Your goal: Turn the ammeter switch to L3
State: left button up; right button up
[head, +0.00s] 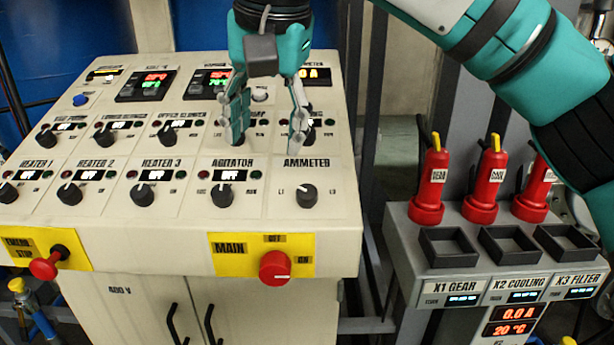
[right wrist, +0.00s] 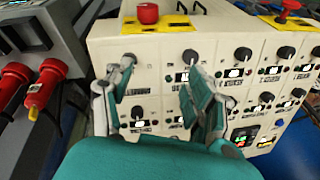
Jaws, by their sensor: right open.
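The ammeter switch (head: 306,196) is a round black knob at the right end of the panel's front row, under the AMMETER label. L1 is marked on its left and L3 on its right; I cannot clearly tell where its pointer stands. My right gripper (head: 266,142) is open and empty over the panel, fingers pointing down, behind and slightly left of the knob, apart from it. My left gripper is not in view.
The agitator knob (head: 222,195) sits just left of the ammeter switch. A red main switch (head: 275,266) is on the front face below. More knobs and displays fill the panel. Red plugs (head: 433,180) stand on a grey box at right.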

jog(key=d+r+t+h, duration=0.1)
jog(key=d+r+h, duration=0.1)
jog(key=d+r, duration=0.15)
send_near(307, 190)
jog(key=x, duration=0.8)
jog(key=shift+w+f, duration=0.1)
jog(key=shift+f, duration=0.25)
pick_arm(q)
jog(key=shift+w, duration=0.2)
pick_arm(e)
jog(key=shift+w+f, duration=0.1)
jog(key=shift+f, duration=0.25)
jog(key=shift+c, duration=0.2)
jog(key=c, duration=1.1)
jog(key=shift+m, duration=0.3)
